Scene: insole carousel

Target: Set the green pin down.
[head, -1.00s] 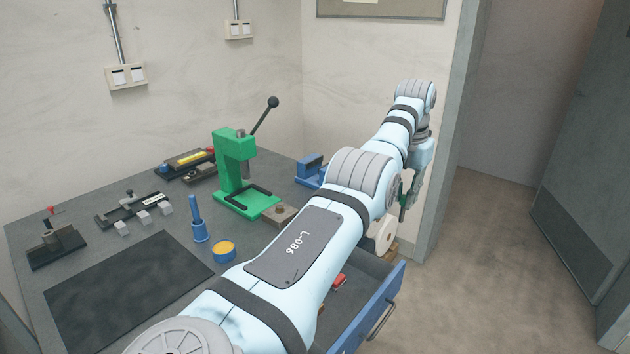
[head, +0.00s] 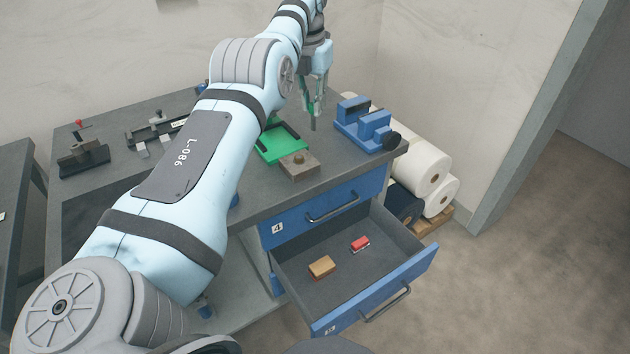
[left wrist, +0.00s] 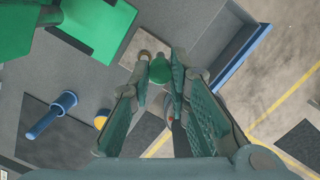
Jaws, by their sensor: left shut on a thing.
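My left gripper (head: 312,100) hangs fingers-down over the back right part of the bench, near the blue vise-like fixture. In the left wrist view the pin's rounded green end (left wrist: 160,70) shows between the fingertips; the rest is hidden. The pin appears held above the bench, near a brown block with a round centre (head: 299,164). I cannot tell the exact gap. My right gripper is not in view.
The green press (head: 280,149) is partly behind my left arm. The blue fixture (head: 365,124) stands at the bench's right end. An open drawer (head: 400,280) juts out in front, holding a tan block (head: 321,267) and a red item (head: 360,244). White rolls (head: 425,170) lie beyond the bench.

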